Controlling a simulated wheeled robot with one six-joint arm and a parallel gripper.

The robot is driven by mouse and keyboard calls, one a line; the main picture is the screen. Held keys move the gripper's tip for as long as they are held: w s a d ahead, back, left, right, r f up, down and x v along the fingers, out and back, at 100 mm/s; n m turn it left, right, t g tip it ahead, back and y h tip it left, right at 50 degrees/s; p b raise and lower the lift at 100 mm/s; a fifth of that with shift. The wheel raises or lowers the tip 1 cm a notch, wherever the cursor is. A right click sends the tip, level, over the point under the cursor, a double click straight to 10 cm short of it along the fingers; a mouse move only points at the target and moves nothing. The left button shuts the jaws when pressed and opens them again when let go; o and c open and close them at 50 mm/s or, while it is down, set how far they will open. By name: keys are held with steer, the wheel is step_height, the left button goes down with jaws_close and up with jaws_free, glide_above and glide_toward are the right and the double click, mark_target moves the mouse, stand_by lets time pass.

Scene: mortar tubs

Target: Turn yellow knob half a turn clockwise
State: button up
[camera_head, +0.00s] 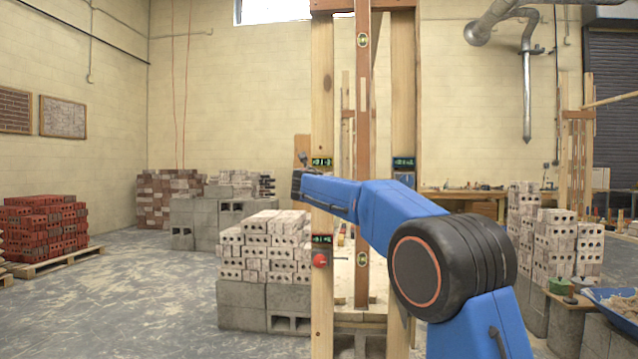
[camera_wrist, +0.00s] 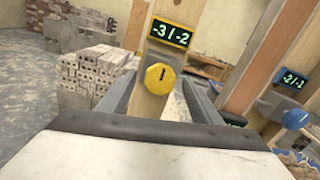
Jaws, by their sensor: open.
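The yellow knob (camera_wrist: 158,78) sits on an upright wooden post (camera_wrist: 149,105) in the wrist view, with a short dark, nearly upright mark on its face. A display (camera_wrist: 170,34) above it reads what looks like "-3/-2". My gripper (camera_wrist: 160,90) is open, with one grey finger on each side of the knob and post; I see no contact with the knob. In the head view the end of my arm is at the post (camera_head: 322,110), below a green-lit display (camera_head: 321,162), and the yellow knob is hidden there.
A blue knob (camera_wrist: 295,119) with its own display (camera_wrist: 292,79) is on another post at right. A red knob (camera_head: 319,260) is lower on the near post, under a display (camera_head: 321,239). Pale bricks (camera_head: 268,245) stand left of the post. Open floor (camera_head: 120,310) lies further left.

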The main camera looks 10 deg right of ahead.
steer(key=shift+w, duration=0.1)
steer(key=c, duration=1.1)
steer(key=shift+o, duration=0.2)
steer(key=shift+m, duration=0.4)
steer(key=m, duration=3.5)
steer(key=shift+f, duration=0.3)
